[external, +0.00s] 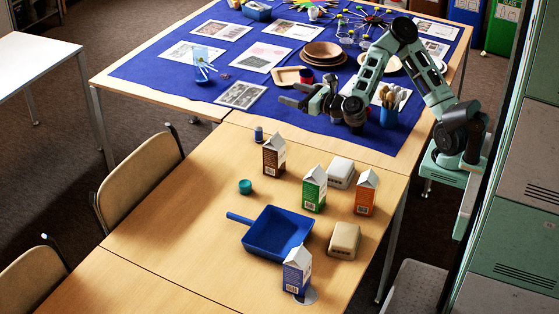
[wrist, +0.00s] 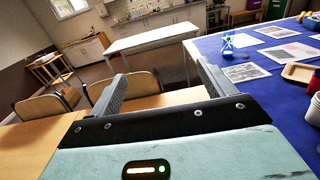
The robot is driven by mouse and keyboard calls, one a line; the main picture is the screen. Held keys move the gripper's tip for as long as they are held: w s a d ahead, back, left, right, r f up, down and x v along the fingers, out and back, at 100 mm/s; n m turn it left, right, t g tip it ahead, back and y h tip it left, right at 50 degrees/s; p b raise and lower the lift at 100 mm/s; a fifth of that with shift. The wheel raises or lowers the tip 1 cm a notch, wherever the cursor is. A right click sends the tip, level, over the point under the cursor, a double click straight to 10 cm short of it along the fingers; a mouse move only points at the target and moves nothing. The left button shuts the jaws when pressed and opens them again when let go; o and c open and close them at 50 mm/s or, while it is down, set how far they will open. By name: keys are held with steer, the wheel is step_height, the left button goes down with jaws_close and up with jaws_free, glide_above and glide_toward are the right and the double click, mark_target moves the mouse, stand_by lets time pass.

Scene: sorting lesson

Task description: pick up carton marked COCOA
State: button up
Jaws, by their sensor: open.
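A brown gable-top carton (external: 274,158) stands upright on the bare wooden table; its lettering is too small to read. A green carton (external: 314,190), an orange carton (external: 364,194) and a blue carton (external: 297,272) also stand on this table, and I cannot read which says COCOA. My gripper (external: 289,96) is open and empty, raised in the air beyond the cartons, with its fingers pointing left in the external view. In the wrist view my gripper (wrist: 158,84) shows its two fingers wide apart with nothing between them. No carton shows in the wrist view.
A blue dustpan (external: 278,232) lies among the cartons. Pale boxes (external: 344,241), a teal jar (external: 245,187) and a small dark bottle (external: 259,134) stand nearby. The blue cloth (external: 150,70) holds papers, plates and cups. Chairs (external: 140,180) line the left. The table's left part is clear.

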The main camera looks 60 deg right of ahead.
glide_toward(274, 145)
steer(key=w, duration=0.1)
steer(key=w+d+f, duration=0.2)
steer(key=shift+w+d, duration=0.15)
steer(key=shift+w, duration=0.2)
steer(key=shift+w+f, duration=0.2)
steer(key=shift+w+d+r+p, duration=0.1)
steer(key=shift+w+p, duration=0.2)
steer(key=shift+w, duration=1.5)
steer(key=shift+w+d+p, duration=0.1)
steer(key=shift+w+p, duration=0.2)
steer(key=shift+w, duration=1.5)
steer(key=c, duration=1.1)
